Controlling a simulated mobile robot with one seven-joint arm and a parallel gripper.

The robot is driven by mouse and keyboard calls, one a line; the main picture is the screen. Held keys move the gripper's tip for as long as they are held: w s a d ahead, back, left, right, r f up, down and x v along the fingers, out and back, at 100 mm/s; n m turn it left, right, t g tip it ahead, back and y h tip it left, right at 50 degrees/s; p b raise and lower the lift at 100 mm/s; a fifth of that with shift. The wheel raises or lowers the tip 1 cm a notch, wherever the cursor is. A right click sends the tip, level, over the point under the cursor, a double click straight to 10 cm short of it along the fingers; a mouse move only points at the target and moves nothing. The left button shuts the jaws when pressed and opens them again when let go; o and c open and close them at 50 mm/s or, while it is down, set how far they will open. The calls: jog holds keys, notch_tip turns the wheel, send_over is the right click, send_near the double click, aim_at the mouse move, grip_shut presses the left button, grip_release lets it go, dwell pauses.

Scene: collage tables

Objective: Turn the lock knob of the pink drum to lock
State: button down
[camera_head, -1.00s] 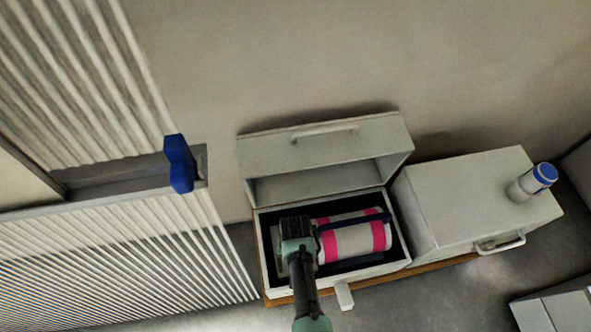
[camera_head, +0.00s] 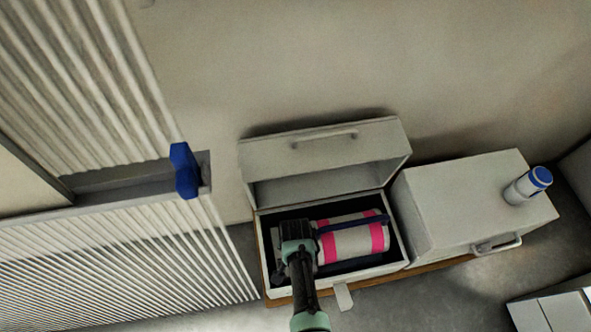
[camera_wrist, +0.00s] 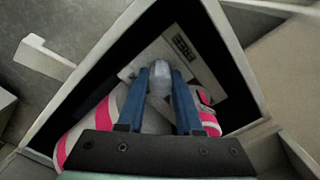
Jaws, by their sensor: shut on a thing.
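The pink drum (camera_head: 350,242), white with pink bands, lies on its side in an open white box (camera_head: 402,245). It also shows in the wrist view (camera_wrist: 76,128), partly hidden behind my gripper. My gripper (camera_wrist: 160,82) reaches into the box from the front left, along the drum. Its blue fingers are shut on a grey knob (camera_wrist: 160,70) at the drum's far end. A pale plate with a dark label (camera_wrist: 182,45) shows behind the knob. The knob's lock marking cannot be read.
The box lid (camera_head: 325,146) stands raised at the back. A closed white box (camera_head: 455,200) stands to the right with a blue-capped white container (camera_head: 528,186) on it. A ribbed shutter with a blue handle (camera_head: 184,170) is at the left.

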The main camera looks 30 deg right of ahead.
jog(key=shift+w, duration=0.1)
jog(key=c, duration=0.6)
grip_release()
notch_tip(320, 180, up, 13)
jog(key=p, duration=0.6)
